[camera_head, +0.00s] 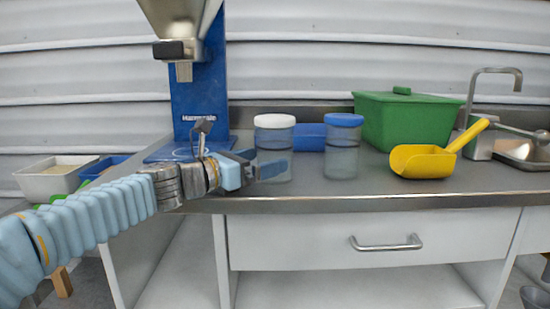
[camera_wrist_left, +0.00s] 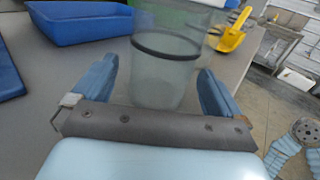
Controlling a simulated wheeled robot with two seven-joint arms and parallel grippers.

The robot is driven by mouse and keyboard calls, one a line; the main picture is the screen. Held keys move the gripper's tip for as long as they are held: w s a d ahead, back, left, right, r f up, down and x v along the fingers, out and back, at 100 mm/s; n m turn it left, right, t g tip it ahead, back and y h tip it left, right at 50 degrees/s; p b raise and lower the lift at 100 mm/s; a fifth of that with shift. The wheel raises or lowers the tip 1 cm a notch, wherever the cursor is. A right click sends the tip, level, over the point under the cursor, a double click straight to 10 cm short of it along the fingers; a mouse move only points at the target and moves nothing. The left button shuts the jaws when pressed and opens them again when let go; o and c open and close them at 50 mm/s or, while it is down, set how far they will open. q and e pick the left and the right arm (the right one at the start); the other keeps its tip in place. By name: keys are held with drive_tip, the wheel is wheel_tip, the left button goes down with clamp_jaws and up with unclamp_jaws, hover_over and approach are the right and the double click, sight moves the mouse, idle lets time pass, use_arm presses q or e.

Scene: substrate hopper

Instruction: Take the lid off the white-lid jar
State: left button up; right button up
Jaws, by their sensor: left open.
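The white-lid jar (camera_head: 274,150) stands upright on the counter, clear-walled with a dark band. Its white lid (camera_head: 274,121) is on top. My left gripper (camera_head: 268,168) is at the jar's lower body, below the lid. In the left wrist view its open fingers (camera_wrist_left: 158,66) stand on either side of the clear jar (camera_wrist_left: 168,80), with a gap at each side. The lid is not clearly visible there. My right gripper shows in neither view.
A blue-lid jar (camera_head: 342,148) stands close on the right. A blue tray (camera_head: 310,138) lies behind. A green bin (camera_head: 405,120), yellow scoop (camera_head: 425,162) and sink (camera_head: 530,150) are farther right. A blue hopper stand (camera_head: 198,90) rises on the left.

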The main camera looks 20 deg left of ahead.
sight(275, 157)
use_arm(q)
drive_tip(key=x, duration=0.4)
drive_tip(key=shift+d, duration=0.15)
drive_tip(key=c, duration=0.9)
drive_tip(key=shift+r, duration=0.1)
wheel_tip(275, 157, up, 18)
drive_tip(key=p, duration=1.1)
drive_tip(key=shift+p, duration=0.35)
